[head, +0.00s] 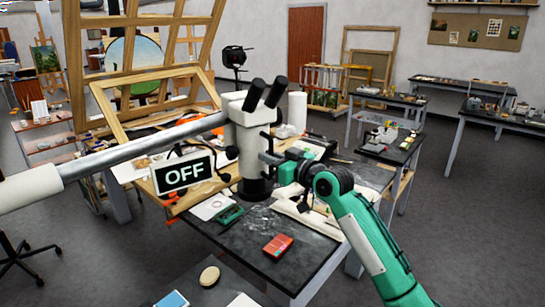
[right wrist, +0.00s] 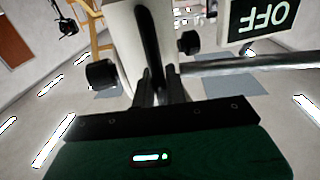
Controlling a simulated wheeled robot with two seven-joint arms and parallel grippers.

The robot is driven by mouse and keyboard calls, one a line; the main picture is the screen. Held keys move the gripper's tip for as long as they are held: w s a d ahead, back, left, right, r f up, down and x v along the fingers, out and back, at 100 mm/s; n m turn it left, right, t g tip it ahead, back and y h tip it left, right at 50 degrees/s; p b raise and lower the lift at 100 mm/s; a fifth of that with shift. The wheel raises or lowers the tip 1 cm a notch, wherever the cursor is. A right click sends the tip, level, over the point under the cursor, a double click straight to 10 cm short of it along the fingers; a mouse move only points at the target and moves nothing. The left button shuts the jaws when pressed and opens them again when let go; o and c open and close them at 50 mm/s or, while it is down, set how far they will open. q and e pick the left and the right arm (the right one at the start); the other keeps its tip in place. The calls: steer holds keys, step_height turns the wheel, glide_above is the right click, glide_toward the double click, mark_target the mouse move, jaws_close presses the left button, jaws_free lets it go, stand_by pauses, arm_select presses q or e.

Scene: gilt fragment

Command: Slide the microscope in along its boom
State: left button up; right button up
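The white microscope (head: 248,135) with two black eyepieces hangs upright over the dark worktable, at the right end of its grey boom (head: 145,147). The boom comes in from the left out of a thick white sleeve (head: 30,187). My right gripper (head: 268,158) is at the right side of the microscope. In the right wrist view, its fingers (right wrist: 158,92) are close together with a black upright handle (right wrist: 152,45) of the microscope between them, and they look shut on it. The finger contact is dark and partly hidden. My left gripper is out of view.
An OFF sign (head: 184,174) hangs just below the boom. The worktable (head: 262,233) holds a red box (head: 278,246), a green item (head: 230,215) and papers. A gilt wooden frame (head: 150,95) stands behind the boom.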

steer(key=shift+o, duration=1.4)
steer(key=shift+s+a, duration=0.1)
steer(key=shift+a, duration=0.2)
steer(key=shift+s, duration=0.1)
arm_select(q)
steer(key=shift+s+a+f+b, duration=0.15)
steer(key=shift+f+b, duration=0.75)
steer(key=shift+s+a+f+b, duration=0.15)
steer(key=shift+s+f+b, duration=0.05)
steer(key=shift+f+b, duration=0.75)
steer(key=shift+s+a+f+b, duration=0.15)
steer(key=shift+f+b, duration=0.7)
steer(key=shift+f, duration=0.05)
arm_select(e)
steer(key=v, duration=1.3)
steer(key=shift+s+d, duration=0.25)
steer(key=shift+s, duration=0.05)
